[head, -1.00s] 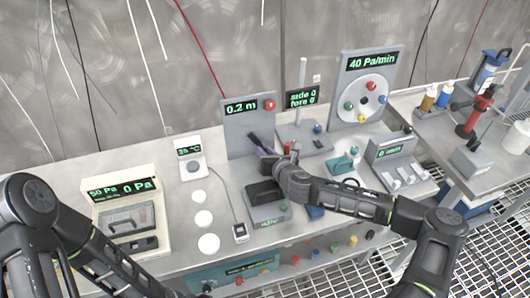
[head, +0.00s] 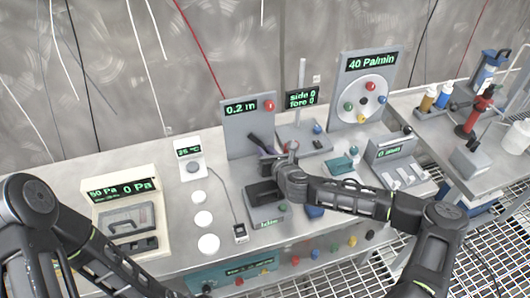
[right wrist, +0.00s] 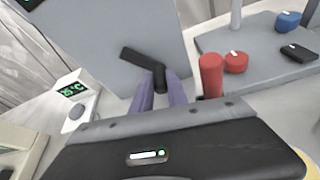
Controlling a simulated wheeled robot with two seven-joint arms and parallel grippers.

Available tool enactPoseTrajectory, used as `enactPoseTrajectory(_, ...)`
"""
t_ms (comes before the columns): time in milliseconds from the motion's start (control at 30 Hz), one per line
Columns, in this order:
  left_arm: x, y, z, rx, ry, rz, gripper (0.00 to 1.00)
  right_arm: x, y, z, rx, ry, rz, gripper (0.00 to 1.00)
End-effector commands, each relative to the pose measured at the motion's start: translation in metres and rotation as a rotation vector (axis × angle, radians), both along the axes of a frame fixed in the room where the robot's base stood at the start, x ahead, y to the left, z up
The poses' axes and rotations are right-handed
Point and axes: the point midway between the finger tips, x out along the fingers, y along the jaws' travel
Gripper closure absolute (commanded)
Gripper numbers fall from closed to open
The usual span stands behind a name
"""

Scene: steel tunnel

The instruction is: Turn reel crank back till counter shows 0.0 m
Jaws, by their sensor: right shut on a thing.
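The reel's grey panel (head: 237,130) stands at the back of the bench, and its green counter (head: 240,108) reads 0.2 m. A red knob (head: 269,105) sits at its upper right. My right gripper (head: 262,145) is in front of the panel's lower right part. In the right wrist view, its purple-grey fingers (right wrist: 161,92) are shut on the black crank (right wrist: 141,57), with the handle end between them. The crank arm slants up to the left; its hub and the reel are not clear. My left arm comes in at lower left, and its gripper is not in view.
A red cylinder (right wrist: 210,75) stands just right of my right fingers. A grey stand with a "side 0, fore 0" display (head: 302,98) is to the right.

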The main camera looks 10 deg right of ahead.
Motion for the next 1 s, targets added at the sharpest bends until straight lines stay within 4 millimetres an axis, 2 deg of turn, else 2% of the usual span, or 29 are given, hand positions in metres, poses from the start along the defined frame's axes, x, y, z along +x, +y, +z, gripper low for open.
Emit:
enactPoseTrajectory(567,0.0,0.0,-0.002,0.0,0.0,0.0,0.64,0.001,-0.01,0.019,-0.488,-0.033,0.002,1.0)
enactPoseTrajectory(1000,0.002,-0.001,-0.021,-0.005,-0.007,-0.002,0.64,0.001,-0.012,0.037,-0.906,-0.061,0.001,1.0)
